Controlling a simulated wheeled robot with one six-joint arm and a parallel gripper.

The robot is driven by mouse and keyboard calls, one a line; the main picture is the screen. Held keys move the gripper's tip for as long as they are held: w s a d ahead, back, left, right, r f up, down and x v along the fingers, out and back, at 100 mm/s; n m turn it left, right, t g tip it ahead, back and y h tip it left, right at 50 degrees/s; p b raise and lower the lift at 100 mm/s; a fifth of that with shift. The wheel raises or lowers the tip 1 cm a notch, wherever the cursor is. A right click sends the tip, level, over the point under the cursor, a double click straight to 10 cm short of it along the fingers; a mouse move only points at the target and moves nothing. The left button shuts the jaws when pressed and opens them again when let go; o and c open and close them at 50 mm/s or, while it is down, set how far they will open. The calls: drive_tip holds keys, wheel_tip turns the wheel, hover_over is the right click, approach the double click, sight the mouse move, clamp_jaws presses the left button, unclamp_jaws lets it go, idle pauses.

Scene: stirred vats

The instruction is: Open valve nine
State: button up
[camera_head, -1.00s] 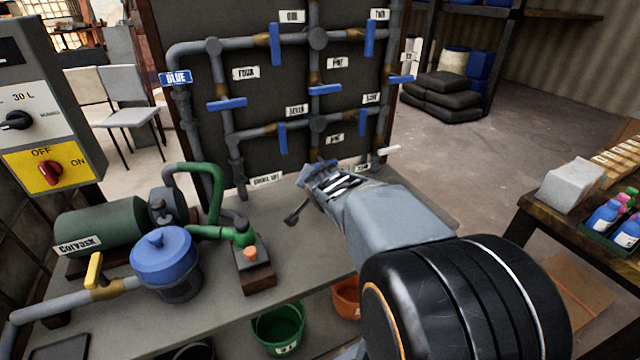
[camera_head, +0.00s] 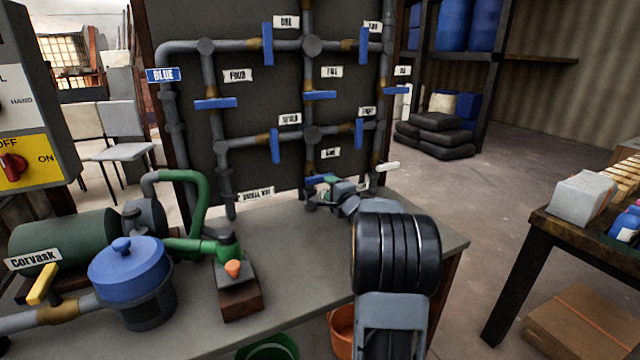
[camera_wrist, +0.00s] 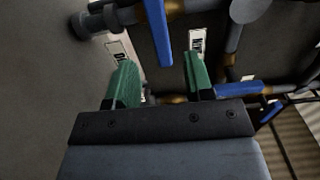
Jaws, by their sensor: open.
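A dark upright board (camera_head: 265,110) carries grey pipes with several blue valve handles. The tag that seems to read NINE (camera_head: 331,153) is low on it, right of centre. A blue handle (camera_head: 318,180) shows just below that tag, partly hidden by my gripper (camera_head: 325,192). In the wrist view my green-padded fingers (camera_wrist: 161,80) are open with nothing between them. A long blue handle (camera_wrist: 160,38) lies ahead, in line with the gap, and another blue handle (camera_wrist: 238,88) is right of the right finger. I cannot tell which of these is valve nine's; the wrist-view tags are unreadable.
The grey bench (camera_head: 290,250) holds a green pump (camera_head: 70,240), a blue-lidded strainer (camera_head: 128,270) and a green valve body (camera_head: 215,248) at left. A white handle (camera_head: 388,166) sticks out right of my gripper. A wooden table (camera_head: 560,222) stands right, with open floor between.

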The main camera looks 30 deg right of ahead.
sight(321, 180)
drive_tip(key=w, duration=0.5)
drive_tip(key=w+d+b, duration=0.1)
drive_tip(key=w, duration=0.1)
drive_tip(key=shift+w, duration=0.35)
drive_tip(key=shift+c, duration=0.5)
clamp_jaws()
